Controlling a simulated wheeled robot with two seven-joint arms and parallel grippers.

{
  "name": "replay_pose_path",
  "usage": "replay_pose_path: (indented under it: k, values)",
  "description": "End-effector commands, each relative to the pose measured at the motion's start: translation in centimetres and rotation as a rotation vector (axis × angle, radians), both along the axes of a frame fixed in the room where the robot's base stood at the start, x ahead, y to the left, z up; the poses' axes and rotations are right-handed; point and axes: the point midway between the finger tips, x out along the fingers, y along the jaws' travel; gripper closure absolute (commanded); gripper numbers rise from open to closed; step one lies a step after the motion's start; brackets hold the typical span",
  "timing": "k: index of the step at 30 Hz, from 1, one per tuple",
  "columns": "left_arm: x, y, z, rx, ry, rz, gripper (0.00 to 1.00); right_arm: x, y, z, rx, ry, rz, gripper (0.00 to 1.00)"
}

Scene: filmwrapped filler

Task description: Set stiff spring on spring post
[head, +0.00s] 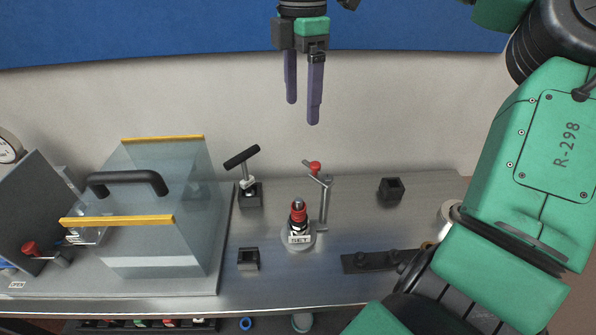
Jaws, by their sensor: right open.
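A short upright post (298,205) with a dark and metal top stands on a round base near the middle of the bench, with a "SET" label (300,239) at its front. A red, ring-like or coil-like piece (298,215) sits around this post; it is too small to tell surely whether it is the stiff spring. My right gripper (302,111) is high above and behind the post, fingers pointing down, open with nothing between them. It is well apart from the post. My left gripper is not in view.
A metal lever with a red knob (315,168) stands just right of the post. A clear guard box (165,238) with a black handle fills the left. A black T-handle (241,157), small black blocks (391,189) and a dark holder strip (372,262) stand around the metal bench (330,283).

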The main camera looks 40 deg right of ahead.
Motion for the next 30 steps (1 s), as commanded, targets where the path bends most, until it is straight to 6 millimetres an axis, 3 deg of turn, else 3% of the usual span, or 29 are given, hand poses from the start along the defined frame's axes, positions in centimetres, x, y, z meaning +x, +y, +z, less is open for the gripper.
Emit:
replay_pose_path:
  k: [1, 6, 13, 19, 27, 30]
  values:
    - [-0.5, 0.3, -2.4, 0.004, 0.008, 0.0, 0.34, 0.0, 0.0, -2.4, 0.0, 0.0, 0.0, 0.17]
    - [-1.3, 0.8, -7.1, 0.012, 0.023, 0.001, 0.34, 0.0, 0.0, -7.1, 0.0, 0.001, 0.0, 0.17]
    - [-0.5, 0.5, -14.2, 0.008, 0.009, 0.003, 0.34, 0.0, 0.0, -14.2, 0.0, 0.0, 0.0, 0.17]
    - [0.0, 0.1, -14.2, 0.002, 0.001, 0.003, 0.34, 0.0, 0.0, -15.6, 0.003, 0.002, 0.001, 0.17]
    - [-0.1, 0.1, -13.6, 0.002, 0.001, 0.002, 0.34, 0.0, 0.0, -22.0, 0.004, 0.004, 0.002, 0.17]
    - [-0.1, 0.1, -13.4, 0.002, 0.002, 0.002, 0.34, 0.1, 0.0, -23.3, 0.003, 0.002, 0.001, 0.17]
